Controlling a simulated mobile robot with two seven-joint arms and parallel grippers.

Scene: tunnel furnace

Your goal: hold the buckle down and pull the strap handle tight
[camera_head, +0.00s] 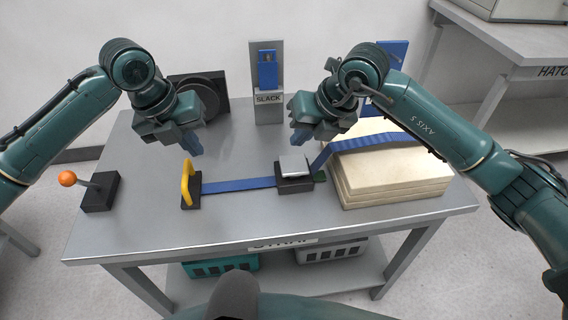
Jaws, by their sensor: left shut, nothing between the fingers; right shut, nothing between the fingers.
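The buckle (294,168), a silver plate on a dark block, sits near the middle of the table. The blue strap (245,184) runs from it left to the yellow strap handle (187,181), which stands on a dark base. On the buckle's right the strap rises over a cream stack of boards (390,177). My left gripper (194,149) is shut and empty, in the picture just above the yellow handle. My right gripper (299,138) is shut and empty, in the picture above the buckle. Both look apart from these things.
A lever with an orange ball (67,178) stands on a dark block at the table's left. A gauge post (267,75) marked SLACK, with a blue piece, stands at the back. A dark round reel (201,88) is behind my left gripper. The front strip of the table is clear.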

